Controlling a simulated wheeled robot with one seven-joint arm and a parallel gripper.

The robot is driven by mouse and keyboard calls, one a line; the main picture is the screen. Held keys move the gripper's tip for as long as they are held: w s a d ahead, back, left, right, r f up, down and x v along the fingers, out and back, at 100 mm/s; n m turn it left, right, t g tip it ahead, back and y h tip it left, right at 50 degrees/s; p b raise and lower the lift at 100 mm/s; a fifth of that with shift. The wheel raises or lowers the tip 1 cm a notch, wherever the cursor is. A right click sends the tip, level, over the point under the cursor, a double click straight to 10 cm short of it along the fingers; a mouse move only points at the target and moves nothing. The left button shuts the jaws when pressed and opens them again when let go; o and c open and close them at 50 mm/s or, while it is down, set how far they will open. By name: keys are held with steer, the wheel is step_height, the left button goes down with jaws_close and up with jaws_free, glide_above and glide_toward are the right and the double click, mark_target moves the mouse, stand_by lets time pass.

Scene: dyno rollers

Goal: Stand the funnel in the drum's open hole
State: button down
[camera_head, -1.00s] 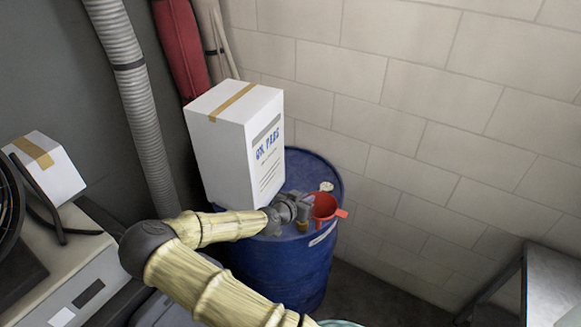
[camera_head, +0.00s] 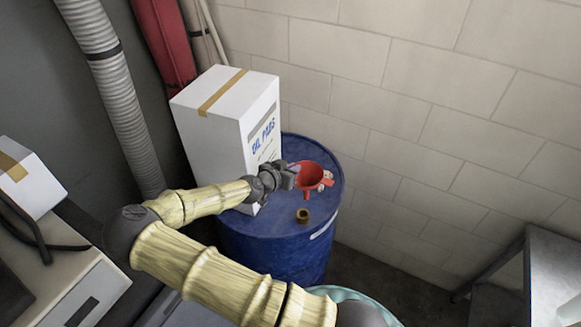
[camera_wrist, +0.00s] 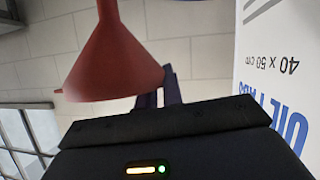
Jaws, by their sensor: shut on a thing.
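The red funnel (camera_head: 309,176) is held over the top of the blue drum (camera_head: 277,243), mouth up and spout down. In the wrist view the funnel (camera_wrist: 110,60) shows with its spout toward the picture's top, where the box lettering is also inverted. My gripper (camera_head: 292,174) is shut on the funnel's side. A brass-coloured ring or plug (camera_head: 303,215) is on the drum top, nearer than the funnel. A pale round fitting (camera_head: 327,180) shows partly behind the funnel's right edge. I cannot tell which is the open hole. The spout's tip appears apart from the brass piece.
A tall white oil pads box (camera_head: 222,125) stands on the drum's left side, close to my gripper. A block wall (camera_head: 420,120) is behind. A grey metal table (camera_head: 553,275) stands at the right. A ribbed hose (camera_head: 110,90) hangs at the left.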

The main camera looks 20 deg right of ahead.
step_height(320, 180, down, 12)
steer(key=b, duration=0.8)
stand_by(1.1)
steer(key=shift+r, duration=0.1)
steer(key=c, duration=1.5)
jaws_free()
steer(key=shift+a, duration=0.1)
steer(key=b+v, duration=0.4)
steer(key=v, duration=1.3)
steer(key=shift+s+a+b, duration=0.1)
steer(key=shift+a+b, duration=0.05)
steer(key=shift+b, duration=0.15)
